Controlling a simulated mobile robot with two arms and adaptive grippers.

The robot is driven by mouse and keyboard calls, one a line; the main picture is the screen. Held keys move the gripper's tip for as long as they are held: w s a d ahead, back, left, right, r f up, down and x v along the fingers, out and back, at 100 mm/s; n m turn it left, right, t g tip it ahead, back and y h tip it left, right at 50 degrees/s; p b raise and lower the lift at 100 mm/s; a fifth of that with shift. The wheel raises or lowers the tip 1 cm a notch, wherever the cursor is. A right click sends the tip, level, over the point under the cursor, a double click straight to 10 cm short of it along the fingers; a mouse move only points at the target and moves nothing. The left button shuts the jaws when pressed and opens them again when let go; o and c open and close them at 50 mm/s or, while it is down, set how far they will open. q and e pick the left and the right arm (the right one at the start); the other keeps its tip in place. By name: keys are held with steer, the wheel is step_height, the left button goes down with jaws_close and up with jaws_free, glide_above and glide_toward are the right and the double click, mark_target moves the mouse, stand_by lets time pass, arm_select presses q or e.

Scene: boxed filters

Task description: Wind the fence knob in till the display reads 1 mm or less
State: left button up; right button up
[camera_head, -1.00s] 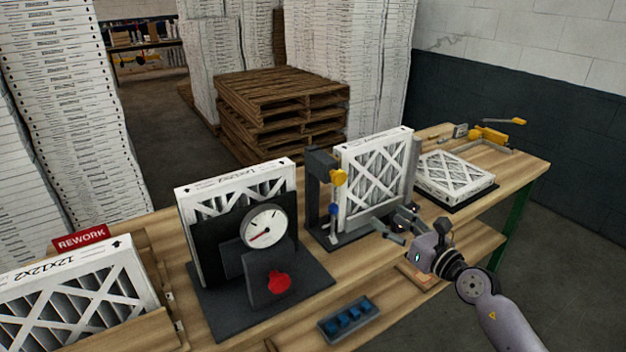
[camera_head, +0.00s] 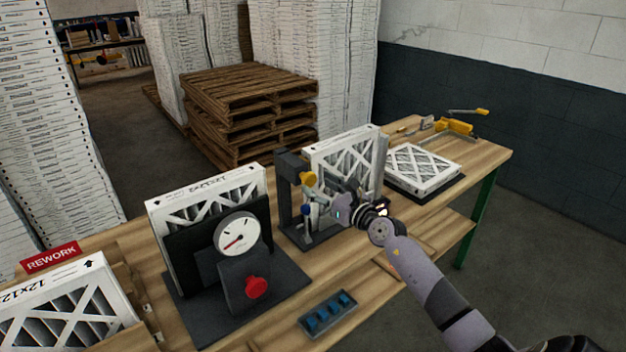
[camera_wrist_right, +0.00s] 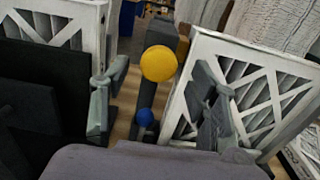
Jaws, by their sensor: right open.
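The fixture (camera_head: 290,195) is a dark upright post on a base, with a yellow knob (camera_head: 308,179) near its top and a blue knob (camera_head: 306,209) lower down. A white-framed filter (camera_head: 342,160) stands upright beside it. I cannot tell which knob is the fence knob, and I see no readable millimetre display. My right gripper (camera_head: 320,201) is open in front of the fixture and the filter. In the right wrist view the yellow knob (camera_wrist_right: 159,63) and blue knob (camera_wrist_right: 145,117) show between its spread fingers, apart from both. My left gripper is out of view.
A gauge stand with a white dial (camera_head: 237,234) and a red knob (camera_head: 256,287) stands to the left, holding another filter. A tray of blue pieces (camera_head: 328,314) is at the front. A filter (camera_head: 422,168) lies flat at the right. Pallets (camera_head: 250,110) are stacked behind.

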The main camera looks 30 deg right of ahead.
mark_target(311, 180)
steer(key=shift+w+a, duration=0.2)
steer(key=shift+w, duration=1.4)
steer(key=shift+c, duration=0.4)
steer(key=c, duration=1)
steer(key=shift+c, duration=0.2)
